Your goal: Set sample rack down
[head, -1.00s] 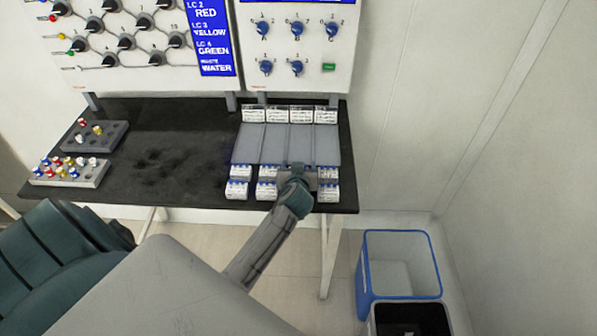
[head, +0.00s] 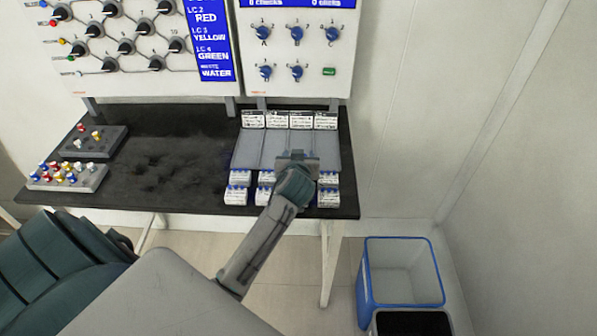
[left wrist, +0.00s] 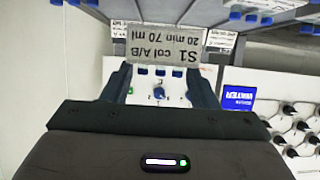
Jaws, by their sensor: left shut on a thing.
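My left gripper (head: 297,160) is above the near part of the grey lane tray (head: 243,150) at the right end of the black bench. In the left wrist view it is shut on a sample rack with a grey label plate (left wrist: 165,48) reading "S1 col A/B 20 min 70 ml", upside down in that view. Small blue caps show by the plate's edge between the fingers. In the head view the wrist hides most of the held rack. I cannot tell from these frames whether it touches the tray. My right gripper is not in view.
Blue-capped racks stand at the tray's near end, at left (head: 236,195) and right (head: 328,196). Labelled white racks (head: 253,119) line its far end. Vial blocks (head: 65,178) stand at the bench's left. The middle bench is bare. A blue bin (head: 405,270) stands on the floor.

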